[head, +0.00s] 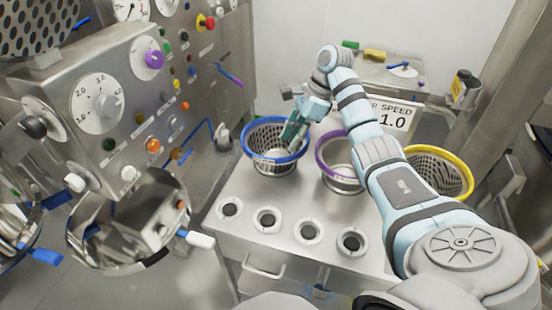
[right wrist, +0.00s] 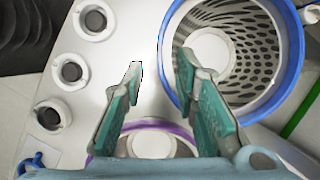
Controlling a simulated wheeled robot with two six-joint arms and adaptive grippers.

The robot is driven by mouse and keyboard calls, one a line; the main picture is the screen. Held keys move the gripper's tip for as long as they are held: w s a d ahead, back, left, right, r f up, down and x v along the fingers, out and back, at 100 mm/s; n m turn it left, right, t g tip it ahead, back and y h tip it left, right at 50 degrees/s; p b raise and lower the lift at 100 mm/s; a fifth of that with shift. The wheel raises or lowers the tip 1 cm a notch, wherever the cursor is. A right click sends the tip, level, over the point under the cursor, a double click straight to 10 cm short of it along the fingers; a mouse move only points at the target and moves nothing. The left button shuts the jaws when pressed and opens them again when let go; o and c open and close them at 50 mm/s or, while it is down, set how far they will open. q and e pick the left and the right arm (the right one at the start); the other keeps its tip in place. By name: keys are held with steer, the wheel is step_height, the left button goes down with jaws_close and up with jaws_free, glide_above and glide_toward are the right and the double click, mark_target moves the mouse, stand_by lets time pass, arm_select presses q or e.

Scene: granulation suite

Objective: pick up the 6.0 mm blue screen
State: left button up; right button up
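The blue-rimmed screen (head: 272,160), a perforated metal basket, stands upright on the steel table left of the purple-rimmed screen. It fills the upper right of the right wrist view (right wrist: 295,62), where its holes and round base show. My right gripper (head: 293,142) is at this screen, pointing down. In the right wrist view its teal fingers (right wrist: 160,70) are apart with nothing held. The left rim of the blue screen lies between them in the picture, one finger over the inside, the other outside. I cannot tell whether they touch it. My left gripper is not in view.
The purple-rimmed screen (head: 323,163) and yellow-rimmed screen (head: 466,180) stand to the right, partly behind my right arm. Several round dark-centred fittings (head: 267,219) line the front of the table (head: 245,198). A control panel (head: 196,60) rises at left.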

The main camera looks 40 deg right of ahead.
mark_target(283, 157)
steer(key=p+x, duration=0.1)
steer(key=x, duration=0.5)
steer(key=shift+w, duration=0.15)
steer(key=shift+c, duration=0.7)
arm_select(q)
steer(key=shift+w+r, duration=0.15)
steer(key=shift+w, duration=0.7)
arm_select(e)
steer(key=shift+w, duration=0.1)
jaws_close()
